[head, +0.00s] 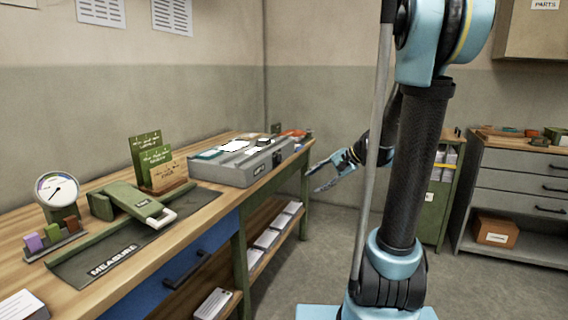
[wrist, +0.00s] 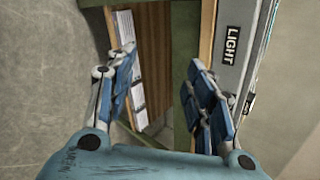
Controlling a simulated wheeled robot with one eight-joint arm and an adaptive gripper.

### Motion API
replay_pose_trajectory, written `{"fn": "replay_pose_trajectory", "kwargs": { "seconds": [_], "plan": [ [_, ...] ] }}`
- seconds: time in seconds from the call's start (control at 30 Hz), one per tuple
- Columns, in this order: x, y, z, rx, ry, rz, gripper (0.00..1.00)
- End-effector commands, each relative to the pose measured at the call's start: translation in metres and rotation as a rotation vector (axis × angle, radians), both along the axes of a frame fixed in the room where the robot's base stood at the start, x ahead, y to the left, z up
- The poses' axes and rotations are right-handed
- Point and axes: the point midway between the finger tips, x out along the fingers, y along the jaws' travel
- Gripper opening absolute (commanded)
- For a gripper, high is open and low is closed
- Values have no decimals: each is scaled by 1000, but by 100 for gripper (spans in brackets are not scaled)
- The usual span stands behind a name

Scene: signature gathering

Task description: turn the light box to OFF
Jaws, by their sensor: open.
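The light box (head: 240,170) is a long grey case on the back part of the wooden bench, with a pale top and a small label on its front. In the wrist view its grey side (wrist: 238,75) runs along the upper right, with a "LIGHT" label (wrist: 232,45) and a smaller dark label below. My gripper (head: 318,179) is open and empty, off the bench's front edge, to the right of the light box and apart from it. Its blue fingers (wrist: 160,65) stand spread in the wrist view. I cannot make out the switch or its setting.
The bench (head: 215,212) holds a green stapler-like tool (head: 125,203), a dial gauge (head: 57,190) and green cards (head: 150,150). Paper stacks (head: 266,238) lie on its lower shelf. A grey drawer cabinet (head: 515,185) stands at the right. The floor before the bench is clear.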

Motion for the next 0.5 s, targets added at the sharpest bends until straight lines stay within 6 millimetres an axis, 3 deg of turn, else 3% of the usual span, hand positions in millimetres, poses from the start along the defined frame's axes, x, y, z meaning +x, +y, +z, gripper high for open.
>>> {"fn": "replay_pose_trajectory", "kwargs": {
  "seconds": [0.1, 0.5],
  "plan": [
    [33, 4, 3, 98, 27, -42, 48],
    [127, 6, 4, 440, 136, -151, 48]
  ]
}}
